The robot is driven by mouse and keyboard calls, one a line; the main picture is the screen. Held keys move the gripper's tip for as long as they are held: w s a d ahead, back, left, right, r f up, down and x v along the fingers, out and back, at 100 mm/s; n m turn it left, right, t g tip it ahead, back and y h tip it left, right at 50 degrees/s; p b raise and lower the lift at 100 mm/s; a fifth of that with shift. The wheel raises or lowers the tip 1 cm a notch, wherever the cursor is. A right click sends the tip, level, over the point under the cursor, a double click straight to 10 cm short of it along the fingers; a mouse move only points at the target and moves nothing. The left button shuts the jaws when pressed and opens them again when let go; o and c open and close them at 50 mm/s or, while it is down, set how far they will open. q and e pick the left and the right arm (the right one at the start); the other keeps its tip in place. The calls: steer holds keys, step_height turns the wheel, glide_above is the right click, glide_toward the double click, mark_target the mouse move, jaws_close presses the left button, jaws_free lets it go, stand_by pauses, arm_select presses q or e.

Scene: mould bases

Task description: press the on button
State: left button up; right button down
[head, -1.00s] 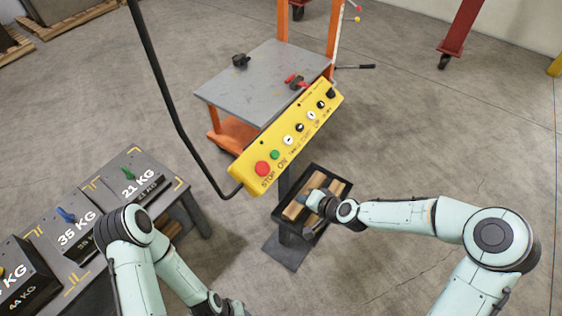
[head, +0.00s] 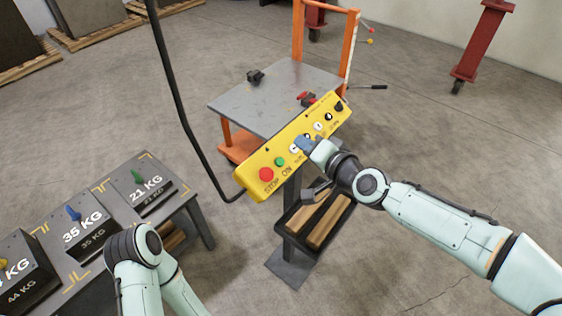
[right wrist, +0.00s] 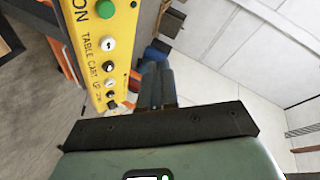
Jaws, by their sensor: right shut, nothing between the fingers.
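The yellow control panel (head: 262,190) hangs on a black bent pole, tilted in the head view. Its green ON button (head: 280,161) sits beside the red STOP button (head: 266,174). My right gripper (head: 304,144) is shut and empty. It is by the middle of the panel, right of the green button and apart from it. Its fingers also show in the right wrist view (right wrist: 155,82), to the right of the panel. My left gripper is out of view.
The panel also has several black and white knobs. A grey-topped cart (head: 265,100) with an orange frame stands behind it. A black tray (head: 293,222) with wooden pieces is below my right arm. A table (head: 160,165) with labelled weights stands at left.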

mark_target(280, 162)
steer(key=a+f, duration=0.1)
steer(key=f, duration=0.1)
steer(key=w+a+f, duration=0.1)
steer(key=f, duration=0.2)
steer(key=w+a+f, duration=0.1)
steer(key=f, duration=0.1)
steer(key=shift+w+a+f, duration=0.2)
steer(key=shift+a+f, duration=0.05)
steer(key=shift+f, duration=0.05)
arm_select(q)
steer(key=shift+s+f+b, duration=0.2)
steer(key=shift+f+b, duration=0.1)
arm_select(e)
steer(key=shift+w, duration=0.1)
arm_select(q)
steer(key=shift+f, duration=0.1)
arm_select(e)
steer(key=shift+f, duration=0.15)
stand_by(1.4)
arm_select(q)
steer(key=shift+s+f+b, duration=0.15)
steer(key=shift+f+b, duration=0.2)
arm_select(e)
steer(key=shift+w+a+f, duration=0.1)
steer(key=shift+a+f, duration=0.1)
steer(key=shift+f, duration=0.05)
